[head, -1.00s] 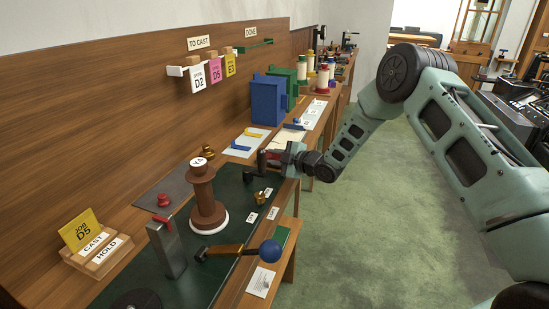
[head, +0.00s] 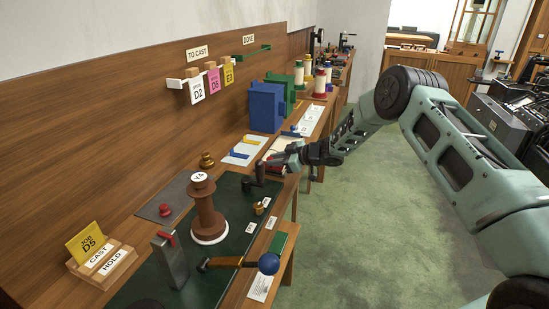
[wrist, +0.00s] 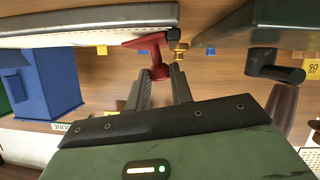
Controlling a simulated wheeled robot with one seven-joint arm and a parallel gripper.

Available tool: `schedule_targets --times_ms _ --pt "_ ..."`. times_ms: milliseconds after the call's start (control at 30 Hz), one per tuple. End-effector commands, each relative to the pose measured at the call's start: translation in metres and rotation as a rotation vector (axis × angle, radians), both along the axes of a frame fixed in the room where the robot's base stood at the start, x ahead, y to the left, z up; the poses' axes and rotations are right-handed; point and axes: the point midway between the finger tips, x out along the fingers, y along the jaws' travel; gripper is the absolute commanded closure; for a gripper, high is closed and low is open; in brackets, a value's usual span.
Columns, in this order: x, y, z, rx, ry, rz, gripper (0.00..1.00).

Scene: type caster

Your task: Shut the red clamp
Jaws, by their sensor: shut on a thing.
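The red clamp (wrist: 158,62) is in the middle of the wrist view, a red bar with a round red knob end. My gripper (wrist: 161,82) is shut on the knob end, with one dark finger on either side of it. In the head view my gripper (head: 277,158) is at the far end of the green-topped bench, near its right edge. Only a small bit of red shows there, and the gripper hides most of the clamp. How far the clamp is closed cannot be told.
A black crank handle (head: 256,173) stands close to my gripper; it also shows in the wrist view (wrist: 275,70). A blue box (head: 266,107) stands beyond.

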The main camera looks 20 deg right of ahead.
Motion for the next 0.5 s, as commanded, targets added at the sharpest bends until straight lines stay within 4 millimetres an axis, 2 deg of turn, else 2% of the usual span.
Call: schedule_targets --times_ms 500 --pt "0.0084 -0.0067 -0.0027 0.125 0.170 -0.003 1.00"
